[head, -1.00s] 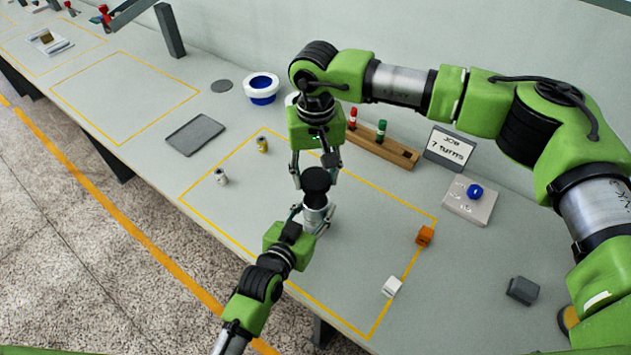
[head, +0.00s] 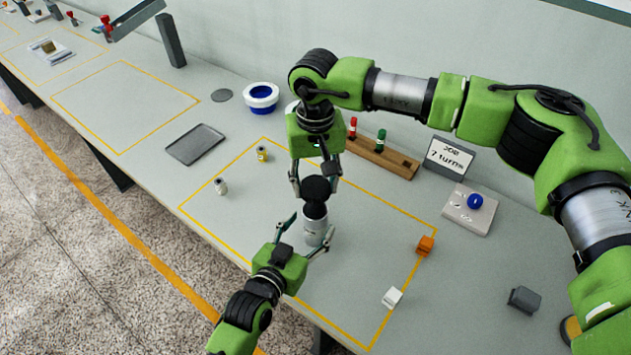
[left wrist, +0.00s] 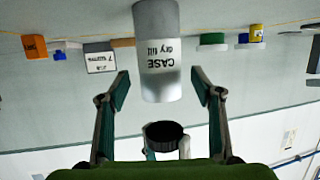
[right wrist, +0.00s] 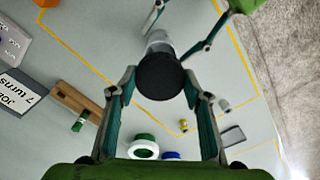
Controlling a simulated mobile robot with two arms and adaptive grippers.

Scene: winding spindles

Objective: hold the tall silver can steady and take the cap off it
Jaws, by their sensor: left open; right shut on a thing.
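The tall silver can (head: 314,232) stands upright inside the yellow outline. In the left wrist view the can (left wrist: 158,50) appears upside down, with "CASE dry fill" printed on it. The black cap (head: 316,189) is off the can, just above its top; a gap shows in the left wrist view between can and cap (left wrist: 165,136). My right gripper (head: 316,181) is shut on the cap from above. My left gripper (head: 307,234) is open, its fingers spread to either side of the can and apart from it. The right wrist view shows the cap (right wrist: 160,76) between the right fingers.
An orange block (head: 425,246) and a white block (head: 392,298) lie at right. Two small cans stand at left, one silver (head: 220,187), one yellow (head: 262,154). Behind are a wooden rack (head: 383,157), a sign (head: 448,156) and a blue-and-white ring (head: 261,97). A grey tray (head: 194,144) lies left.

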